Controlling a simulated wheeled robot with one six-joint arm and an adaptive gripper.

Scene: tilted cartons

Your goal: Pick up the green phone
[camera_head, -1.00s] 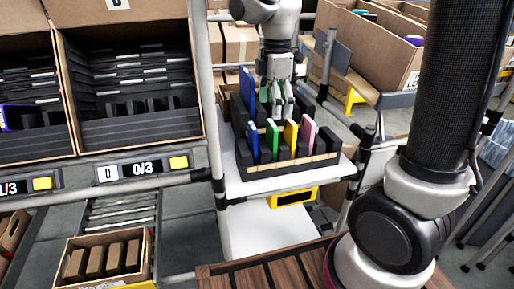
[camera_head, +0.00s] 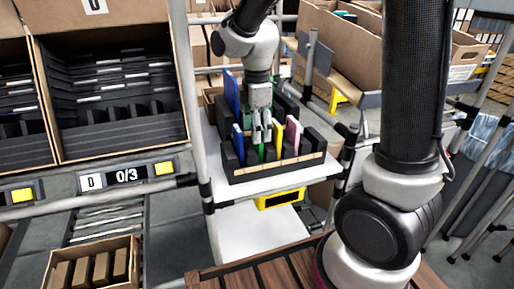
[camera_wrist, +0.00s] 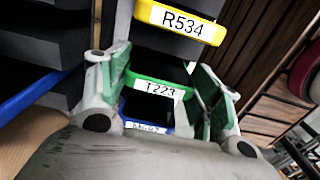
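The green phone (camera_wrist: 155,86), labelled T223, stands upright in a slot; only its top edge shows in the wrist view. In the head view a sliver of the green phone (camera_head: 261,152) shows below my gripper (camera_head: 261,130). In the wrist view my gripper (camera_wrist: 160,88) is open, with one green-padded finger at each end of the phone's top edge. Whether the pads touch it is unclear. The black rack (camera_head: 232,172) holds the phones.
A yellow phone (camera_wrist: 180,22), labelled R534, stands close to the green one, with a blue phone (camera_wrist: 146,116) on the other side. A pink phone (camera_head: 292,134) and a taller blue phone (camera_head: 231,92) share the rack. Cartons (camera_head: 110,85) stand on the left.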

